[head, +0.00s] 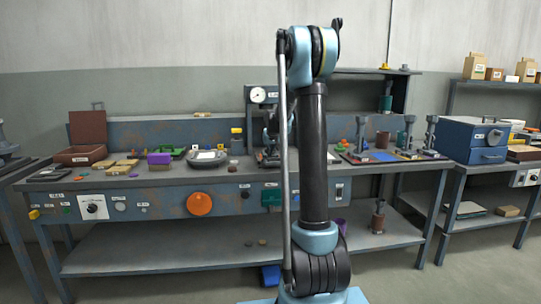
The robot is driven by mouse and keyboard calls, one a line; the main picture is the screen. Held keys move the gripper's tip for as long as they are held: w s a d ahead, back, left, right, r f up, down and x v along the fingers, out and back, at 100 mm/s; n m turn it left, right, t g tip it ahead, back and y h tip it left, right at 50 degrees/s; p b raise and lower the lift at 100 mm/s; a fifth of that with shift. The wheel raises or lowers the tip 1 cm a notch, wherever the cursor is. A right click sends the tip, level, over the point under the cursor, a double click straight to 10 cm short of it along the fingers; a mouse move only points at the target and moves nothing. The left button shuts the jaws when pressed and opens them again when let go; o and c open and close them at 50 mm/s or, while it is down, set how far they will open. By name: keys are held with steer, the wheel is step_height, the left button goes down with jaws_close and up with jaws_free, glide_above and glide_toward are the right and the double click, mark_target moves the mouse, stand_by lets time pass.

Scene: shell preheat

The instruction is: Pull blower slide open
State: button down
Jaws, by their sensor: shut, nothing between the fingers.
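I cannot pick out the blower slide for certain; the labels on the bench's front panel are too small to read. The panel carries a yellow part (34,214) at the far left, a white dial plate (93,207), a large orange knob (200,203) and a green part (271,197). My arm stands upright in front of the bench and hides part of the panel. I cannot make out my gripper; it seems hidden behind my arm.
The bench top (225,176) holds a brown open box (83,154), a purple block (159,158), a gauge (258,95) and several stands. A blue drawer cabinet (474,140) stands on the right bench. The lower shelf (180,255) is mostly bare. Floor is free in front.

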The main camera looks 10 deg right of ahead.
steer(key=shift+w+r, duration=0.1)
steer(key=v, duration=0.9)
steer(key=s+f+g, duration=0.2)
steer(key=s, duration=1.3)
steer(key=s+f+g, duration=0.1)
steer(key=s+f, duration=0.2)
steer(key=s, duration=1.1)
steer(key=s+f+g, duration=0.1)
steer(key=s+f, duration=0.6)
steer(key=s, duration=0.4)
steer(key=s+f+g, duration=0.1)
steer(key=s+f, duration=0.6)
steer(key=s, duration=0.5)
steer(key=shift+a+g, duration=0.2)
steer(key=shift+g, duration=0.1)
steer(key=shift+s, duration=0.1)
steer(key=shift+w+f, duration=0.2)
steer(key=shift+w, duration=0.25)
